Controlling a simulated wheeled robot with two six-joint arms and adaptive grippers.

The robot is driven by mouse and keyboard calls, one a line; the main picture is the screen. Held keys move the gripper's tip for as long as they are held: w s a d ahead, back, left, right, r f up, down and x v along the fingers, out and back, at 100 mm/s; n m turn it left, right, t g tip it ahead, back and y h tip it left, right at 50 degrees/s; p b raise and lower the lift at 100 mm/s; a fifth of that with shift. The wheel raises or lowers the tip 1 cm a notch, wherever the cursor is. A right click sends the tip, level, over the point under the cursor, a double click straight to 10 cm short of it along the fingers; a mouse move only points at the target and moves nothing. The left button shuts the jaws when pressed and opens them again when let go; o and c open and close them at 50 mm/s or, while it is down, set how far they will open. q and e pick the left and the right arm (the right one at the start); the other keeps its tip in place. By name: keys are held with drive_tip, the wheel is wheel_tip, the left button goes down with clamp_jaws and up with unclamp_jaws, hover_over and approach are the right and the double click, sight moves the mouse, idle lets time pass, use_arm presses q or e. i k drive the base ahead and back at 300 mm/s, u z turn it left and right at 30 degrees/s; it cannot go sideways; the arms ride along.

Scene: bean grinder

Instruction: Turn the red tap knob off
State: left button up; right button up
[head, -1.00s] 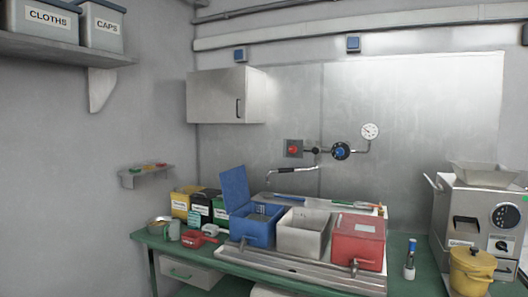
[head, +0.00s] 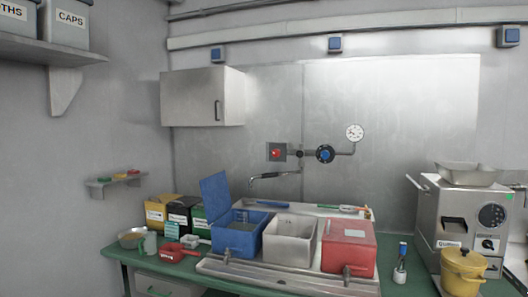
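The red tap knob (head: 276,154) sits on a square grey plate on the metal wall panel, above the sink area. A pipe runs right from it to a blue round knob (head: 325,154) and up to a white dial gauge (head: 355,132). A curved spout (head: 272,175) hangs below the pipe; whether water runs from it is too small to tell. Neither of my grippers shows in the head view.
Below the spout stand an open blue bin (head: 238,236), a white bin (head: 289,242) and a closed red bin (head: 348,248) on a metal drainer. The grinder machine (head: 460,220) and a yellow pot (head: 463,270) stand right. A metal cupboard (head: 195,98) hangs upper left of the knob.

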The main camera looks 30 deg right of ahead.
sight(276, 153)
drive_tip(key=i, duration=3.4)
drive_tip(key=z, duration=2.8)
